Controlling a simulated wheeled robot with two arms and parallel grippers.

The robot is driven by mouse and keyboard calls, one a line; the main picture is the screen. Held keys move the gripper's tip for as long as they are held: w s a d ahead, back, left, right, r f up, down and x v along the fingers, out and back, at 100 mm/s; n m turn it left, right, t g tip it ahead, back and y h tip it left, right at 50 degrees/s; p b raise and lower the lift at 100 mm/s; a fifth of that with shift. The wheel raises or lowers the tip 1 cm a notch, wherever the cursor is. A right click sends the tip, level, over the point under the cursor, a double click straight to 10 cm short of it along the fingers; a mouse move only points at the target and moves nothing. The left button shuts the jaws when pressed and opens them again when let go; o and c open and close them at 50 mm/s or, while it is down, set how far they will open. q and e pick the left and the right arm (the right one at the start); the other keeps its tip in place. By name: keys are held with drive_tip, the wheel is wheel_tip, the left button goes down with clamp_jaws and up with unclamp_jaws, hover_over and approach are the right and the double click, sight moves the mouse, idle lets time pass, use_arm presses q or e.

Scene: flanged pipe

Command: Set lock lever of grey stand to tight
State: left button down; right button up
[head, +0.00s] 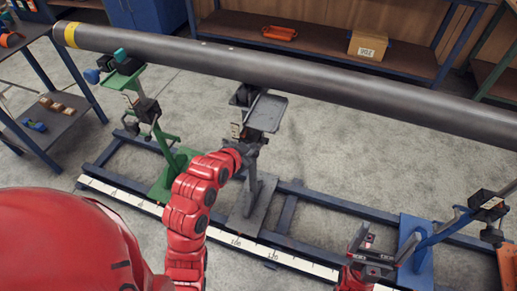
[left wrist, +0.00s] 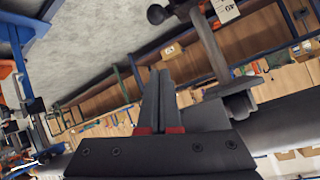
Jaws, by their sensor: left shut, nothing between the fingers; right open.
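The grey stand (head: 252,205) is under the long pipe, its grey plate (head: 266,113) on top. In the left wrist view its post (left wrist: 209,48) runs down at an angle, with a black ball knob (left wrist: 157,14) sticking out beside it. The lever's setting cannot be read. My left gripper (head: 248,150) is close to the stand's upper post, partly hidden by its own arm. Its fingers (left wrist: 158,98) are shut and empty, pointing near the knob but apart from it. My right gripper (head: 374,252) is open and empty, low at the right.
The long dark pipe (head: 300,76) crosses above the stands. A green stand (head: 172,172) is left and a blue stand (head: 416,250) right, on a blue rail frame with a white scale (head: 282,254). A shelf with a box (head: 368,46) stands behind.

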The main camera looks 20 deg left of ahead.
sight(258, 153)
use_arm(q)
drive_tip(key=shift+w, duration=0.1)
drive_tip(key=w+f, duration=0.3)
drive_tip(key=w+f+p, duration=0.1)
drive_tip(key=w+f, duration=0.2)
drive_tip(key=f, duration=0.1)
drive_tip(key=shift+d, duration=0.15)
drive_tip(key=shift+s+a+f, duration=0.2)
drive_tip(key=shift+s+f, duration=0.1)
